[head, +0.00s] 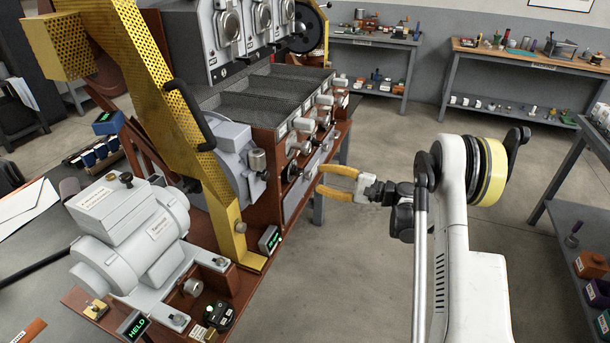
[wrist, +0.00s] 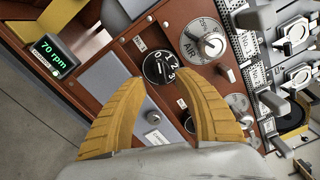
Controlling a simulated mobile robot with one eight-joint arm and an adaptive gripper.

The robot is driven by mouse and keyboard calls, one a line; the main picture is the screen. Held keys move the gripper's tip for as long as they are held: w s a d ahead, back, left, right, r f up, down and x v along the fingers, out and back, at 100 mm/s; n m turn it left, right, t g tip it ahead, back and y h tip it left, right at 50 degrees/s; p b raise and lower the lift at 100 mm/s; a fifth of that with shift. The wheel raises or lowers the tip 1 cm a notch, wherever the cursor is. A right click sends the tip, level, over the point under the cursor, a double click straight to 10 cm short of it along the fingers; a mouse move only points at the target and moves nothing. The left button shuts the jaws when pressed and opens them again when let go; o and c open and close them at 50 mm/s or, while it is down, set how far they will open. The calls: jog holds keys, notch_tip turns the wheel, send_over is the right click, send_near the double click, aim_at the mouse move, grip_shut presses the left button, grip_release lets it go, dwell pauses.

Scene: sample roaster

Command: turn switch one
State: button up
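I cannot tell how far the tips are from the panel. In the head view my gripper (head: 326,181) is beside the roaster's brown front, its fingers apart.
A silver AIR dial (wrist: 207,45) sits beside the selector, and a display (wrist: 55,55) reads 70 rpm. In the head view, a black knob (head: 218,315) and a HELD display (head: 135,325) are at the machine's near end. The floor (head: 335,265) right of the roaster is clear.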

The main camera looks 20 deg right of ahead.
jog(key=v, duration=0.3)
jog(key=shift+s+d, duration=0.2)
jog(key=shift+d, duration=0.1)
jog(key=s+a+r+n+g+h, duration=0.4)
jog(key=s+a+r+h, duration=0.2)
jog(key=s+a+r, duration=0.4)
jog(key=s+d+n+h, duration=0.1)
jog(key=s+n+h, duration=0.6)
jog(key=s, duration=1.7)
jog(key=shift+s+r+n+t+h, duration=0.3)
jog(key=shift+r+n+h, duration=0.1)
jog(key=shift+h, duration=0.4)
